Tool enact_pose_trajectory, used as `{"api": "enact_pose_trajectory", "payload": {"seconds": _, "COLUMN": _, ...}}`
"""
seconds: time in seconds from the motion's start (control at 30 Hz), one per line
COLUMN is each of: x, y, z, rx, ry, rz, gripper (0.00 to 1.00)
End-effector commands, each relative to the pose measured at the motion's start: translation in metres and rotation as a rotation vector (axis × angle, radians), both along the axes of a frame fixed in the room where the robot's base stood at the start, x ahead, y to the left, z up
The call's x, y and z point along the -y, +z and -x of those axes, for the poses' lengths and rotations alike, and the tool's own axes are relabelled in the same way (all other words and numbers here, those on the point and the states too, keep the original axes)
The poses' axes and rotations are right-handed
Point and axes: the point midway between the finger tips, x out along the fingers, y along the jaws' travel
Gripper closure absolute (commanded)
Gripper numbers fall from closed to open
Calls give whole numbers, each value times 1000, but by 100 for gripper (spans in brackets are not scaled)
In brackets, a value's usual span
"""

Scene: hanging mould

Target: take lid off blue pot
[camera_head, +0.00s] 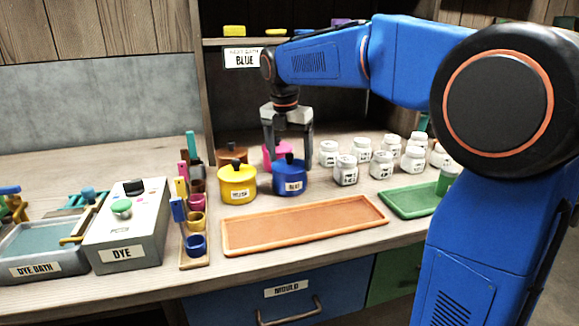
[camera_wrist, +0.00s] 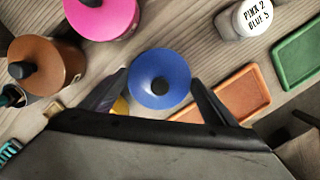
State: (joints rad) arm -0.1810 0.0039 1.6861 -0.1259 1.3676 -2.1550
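The blue pot (camera_head: 290,185) stands on the wooden worktop with its lid on and a dark knob on top; its front label reads BLUE. In the wrist view the round blue lid (camera_wrist: 143,88) is seen from above, with the dark knob at its middle. My gripper (camera_head: 289,152) is above the pot, pointing down, with its fingers apart on either side of the lid. In the wrist view the fingers of my gripper (camera_wrist: 160,82) flank the lid. I cannot tell whether they touch it. Nothing is held.
A yellow pot (camera_head: 237,187) stands close left, with brown (camera_head: 225,156) and pink (camera_head: 271,150) pots behind. Several white jars (camera_head: 346,172) stand to the right. An orange tray (camera_head: 300,225) lies empty in front; a green tray (camera_head: 405,204) is right of it.

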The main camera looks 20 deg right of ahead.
Motion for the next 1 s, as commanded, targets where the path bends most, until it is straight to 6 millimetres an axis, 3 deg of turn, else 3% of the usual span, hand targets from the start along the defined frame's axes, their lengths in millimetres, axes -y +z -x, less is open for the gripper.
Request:
{"api": "enact_pose_trajectory", "payload": {"seconds": 0.33, "x": 0, "y": 6, "z": -1, "rx": 2, "ry": 0, "rz": -1, "gripper": 41}}
{"api": "enact_pose_trajectory", "payload": {"seconds": 0.8, "x": 0, "y": 82, "z": -1, "rx": 2, "ry": 0, "rz": -1, "gripper": 41}}
{"api": "enact_pose_trajectory", "payload": {"seconds": 0.9, "x": 0, "y": 90, "z": 0, "rx": 0, "ry": 4, "rz": 0, "gripper": 41}}
{"api": "enact_pose_trajectory", "payload": {"seconds": 1.0, "x": 0, "y": 80, "z": 0, "rx": -2, "ry": 42, "rz": 0, "gripper": 41}}
